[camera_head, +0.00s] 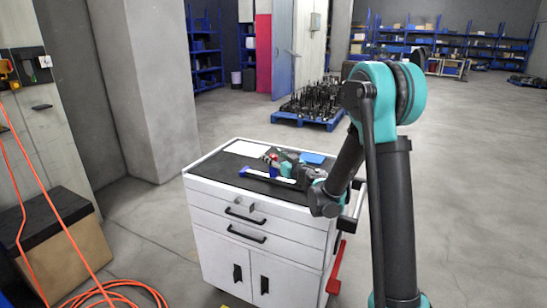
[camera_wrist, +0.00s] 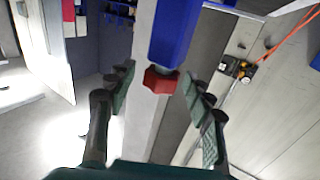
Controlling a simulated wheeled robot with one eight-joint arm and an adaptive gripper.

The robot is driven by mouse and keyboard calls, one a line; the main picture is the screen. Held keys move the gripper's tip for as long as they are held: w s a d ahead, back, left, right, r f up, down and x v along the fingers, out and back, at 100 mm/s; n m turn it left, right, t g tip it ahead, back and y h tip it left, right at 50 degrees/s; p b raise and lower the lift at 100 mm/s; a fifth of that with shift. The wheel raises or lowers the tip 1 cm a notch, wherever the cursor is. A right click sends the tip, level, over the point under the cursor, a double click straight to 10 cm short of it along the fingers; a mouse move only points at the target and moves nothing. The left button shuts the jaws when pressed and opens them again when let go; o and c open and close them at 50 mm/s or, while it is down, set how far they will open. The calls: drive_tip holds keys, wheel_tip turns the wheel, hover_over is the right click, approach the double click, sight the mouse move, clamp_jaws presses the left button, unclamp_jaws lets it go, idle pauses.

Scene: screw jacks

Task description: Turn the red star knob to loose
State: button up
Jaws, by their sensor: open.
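The red star knob (camera_wrist: 160,80) shows in the wrist view, at the lower end of a blue part (camera_wrist: 175,35) of the jack. My gripper (camera_wrist: 157,72) is open, with one finger on each side of the knob. Gaps show between both fingers and the knob, so neither seems to touch it. In the head view my gripper (camera_head: 284,160) is low over the top of the white cabinet, close to a small red and blue piece (camera_head: 271,158). My own gripper and arm hide part of the jack there.
A blue pallet with dark parts (camera_head: 310,103) stands behind. Orange hoses (camera_head: 60,220) hang at left. Open floor lies right.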

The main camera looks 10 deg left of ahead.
drive_tip(key=v, duration=1.2)
